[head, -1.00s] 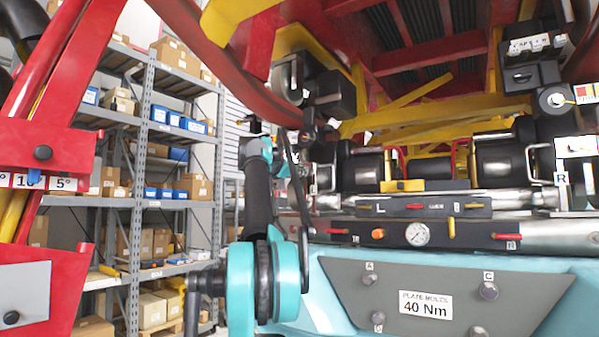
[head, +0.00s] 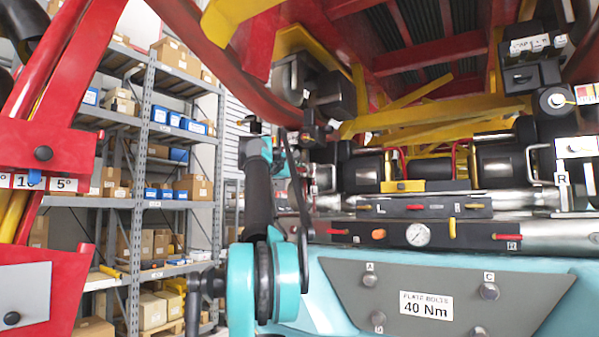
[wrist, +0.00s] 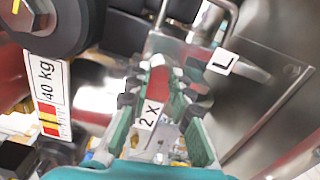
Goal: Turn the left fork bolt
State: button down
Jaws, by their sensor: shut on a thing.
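In the wrist view my gripper (wrist: 160,98) has its teal fingers closed around a small red-faced piece (wrist: 159,80). A white tag reading "2 X" (wrist: 150,114) shows between the fingers. A white "L" tag (wrist: 222,63) sits on a metal part just right of the fingertips. I cannot tell for certain whether the red-faced piece is the left fork bolt. In the head view my teal and black arm reaches up on the left of the machine, and my fingertips cannot be made out there.
A black wheel (wrist: 52,22) with a "40 kg" label (wrist: 50,98) is close on the left in the wrist view. A broad metal plate (wrist: 270,95) lies on the right. The head view shows a valve panel (head: 425,233), red and yellow framework, and shelving (head: 140,185) at left.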

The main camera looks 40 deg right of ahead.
jog(key=shift+m, duration=0.7)
jog(key=c, duration=1.4)
grip_release()
jog(key=shift+o, duration=0.2)
jog(key=v, duration=1.2)
jog(key=shift+a, duration=0.1)
